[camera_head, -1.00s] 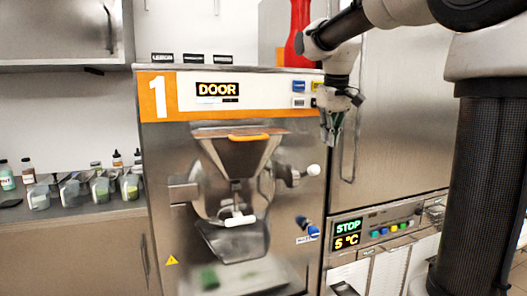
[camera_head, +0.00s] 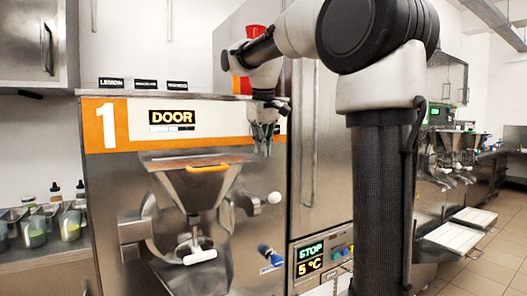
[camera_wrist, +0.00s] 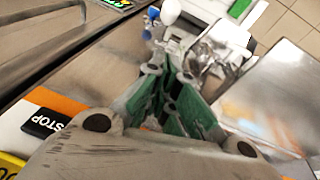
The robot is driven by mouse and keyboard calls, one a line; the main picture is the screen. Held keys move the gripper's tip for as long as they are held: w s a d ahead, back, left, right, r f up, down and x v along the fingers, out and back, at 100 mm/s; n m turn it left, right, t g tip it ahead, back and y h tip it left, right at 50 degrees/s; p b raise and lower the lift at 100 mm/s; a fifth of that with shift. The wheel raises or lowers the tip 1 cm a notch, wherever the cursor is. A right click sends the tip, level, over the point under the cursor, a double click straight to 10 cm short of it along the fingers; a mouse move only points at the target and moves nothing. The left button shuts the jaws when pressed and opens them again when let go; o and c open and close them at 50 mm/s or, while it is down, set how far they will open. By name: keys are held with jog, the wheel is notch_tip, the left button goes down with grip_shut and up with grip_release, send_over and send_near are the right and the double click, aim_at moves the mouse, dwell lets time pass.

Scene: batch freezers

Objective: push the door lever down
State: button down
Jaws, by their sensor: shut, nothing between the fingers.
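The batch freezer marked 1 has a steel hopper and door on its front. A lever with a white ball knob (camera_head: 274,197) sticks out at the right of the door; the ball also shows at the top of the wrist view (camera_wrist: 170,11). A white T-shaped handle (camera_head: 200,257) sits lower, at the middle of the door. My gripper (camera_head: 264,150) points down, shut and empty, above the ball knob and apart from it. Its green-padded fingers (camera_wrist: 168,74) fill the middle of the wrist view.
A DOOR display (camera_head: 172,119) is on the orange and white panel. A STOP and 5 °C control panel (camera_head: 311,258) is at lower right. A blue-handled tap (camera_head: 268,254) is below the knob. Open floor (camera_head: 495,250) lies at the far right.

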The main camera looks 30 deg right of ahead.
send_over(267, 201)
jog(key=w, duration=0.1)
notch_tip(267, 201, down, 7)
jog(key=s+f, duration=0.1)
jog(key=f, duration=0.2)
jog(key=shift+s+f, duration=0.1)
jog(key=shift+s, duration=0.3)
